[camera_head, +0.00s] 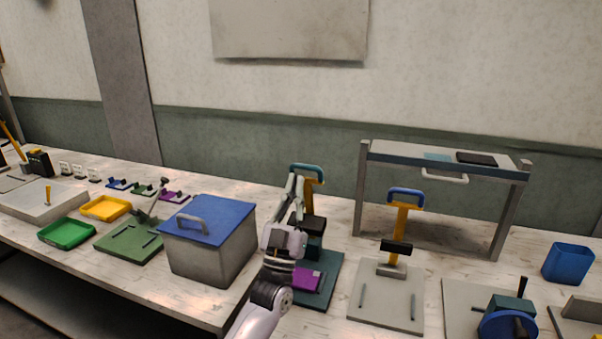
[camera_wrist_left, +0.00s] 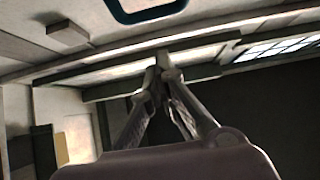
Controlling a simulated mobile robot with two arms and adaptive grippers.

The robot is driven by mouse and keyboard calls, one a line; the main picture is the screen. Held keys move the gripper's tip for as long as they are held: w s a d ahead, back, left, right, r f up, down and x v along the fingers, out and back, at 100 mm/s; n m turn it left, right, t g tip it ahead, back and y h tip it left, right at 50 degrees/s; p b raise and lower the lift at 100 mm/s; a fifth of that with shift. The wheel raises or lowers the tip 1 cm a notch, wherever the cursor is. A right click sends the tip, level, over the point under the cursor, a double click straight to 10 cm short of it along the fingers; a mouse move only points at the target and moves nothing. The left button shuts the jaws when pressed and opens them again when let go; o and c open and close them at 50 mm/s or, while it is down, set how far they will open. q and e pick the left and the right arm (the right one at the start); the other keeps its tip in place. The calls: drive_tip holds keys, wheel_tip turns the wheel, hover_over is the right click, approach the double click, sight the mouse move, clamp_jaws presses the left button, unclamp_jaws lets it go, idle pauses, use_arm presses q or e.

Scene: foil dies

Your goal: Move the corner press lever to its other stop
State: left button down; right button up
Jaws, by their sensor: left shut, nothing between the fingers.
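A press with a teal handle (camera_head: 308,167) on a yellow lever (camera_head: 308,201) stands on a dark teal base (camera_head: 326,268) at the middle of the bench. A purple plate (camera_head: 307,280) sits at its front. I cannot tell from a label which press is the corner press. My left gripper (camera_head: 295,182) points upward just left of and in front of this lever, hiding part of it. It is shut and empty. In the left wrist view, the fingertips (camera_wrist_left: 161,58) meet below the teal handle (camera_wrist_left: 150,12), with a gap visible between them. My right gripper is not seen.
A second press with a blue handle (camera_head: 405,193) stands to the right on a grey base (camera_head: 385,312). A grey box with a blue lid (camera_head: 222,217) stands close left of my arm. A raised shelf (camera_head: 400,153) stands behind, and a blue bin (camera_head: 568,264) at far right.

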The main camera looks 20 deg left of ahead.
use_arm(q)
drive_tip(key=shift+w, duration=1.7)
drive_tip(key=shift+p, duration=0.35)
drive_tip(key=w, duration=0.1)
drive_tip(key=w+r+g+p, duration=0.1)
drive_tip(key=w+p, duration=0.1)
drive_tip(key=shift+w+d+r+g, duration=0.1)
drive_tip(key=shift+r+g, duration=0.2)
drive_tip(key=shift+f, duration=0.1)
drive_tip(key=shift+f, duration=0.1)
